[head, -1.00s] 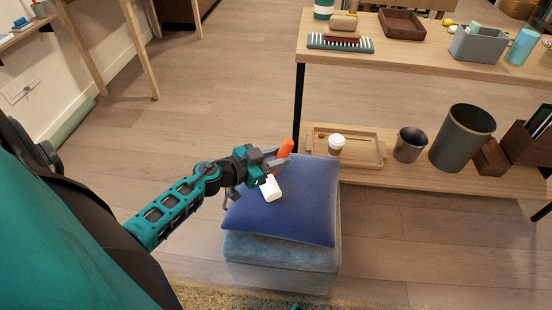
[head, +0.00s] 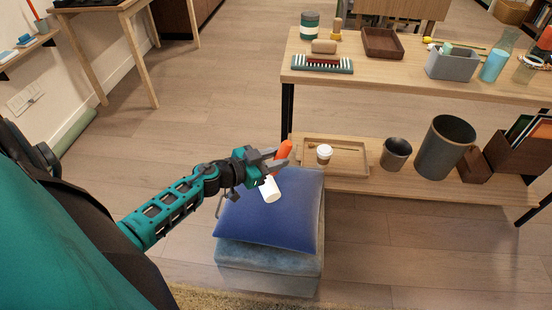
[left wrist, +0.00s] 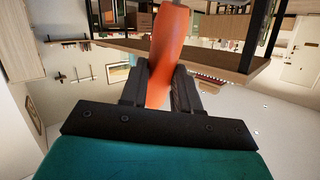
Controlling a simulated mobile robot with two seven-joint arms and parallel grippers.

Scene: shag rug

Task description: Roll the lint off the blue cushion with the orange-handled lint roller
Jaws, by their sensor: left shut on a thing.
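The blue cushion (head: 272,218) lies on a grey-blue upholstered ottoman (head: 268,267). My left gripper (head: 278,160) is over the cushion's upper left part, shut on the orange handle of the lint roller (head: 284,149). The roller's white head (head: 270,190) points down toward the cushion; I cannot tell whether it touches. In the left wrist view the orange handle (left wrist: 168,50) stands between the two dark fingers. No lint can be made out on the cushion. My right gripper is not in view.
A two-level wooden table (head: 415,78) stands behind and right. Its lower shelf holds a tray (head: 355,168) with a white-lidded cup (head: 324,153), close to the cushion's back edge, and several bins. Bare floor (head: 380,240) lies right of the ottoman. A rug edge (head: 230,298) is in front.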

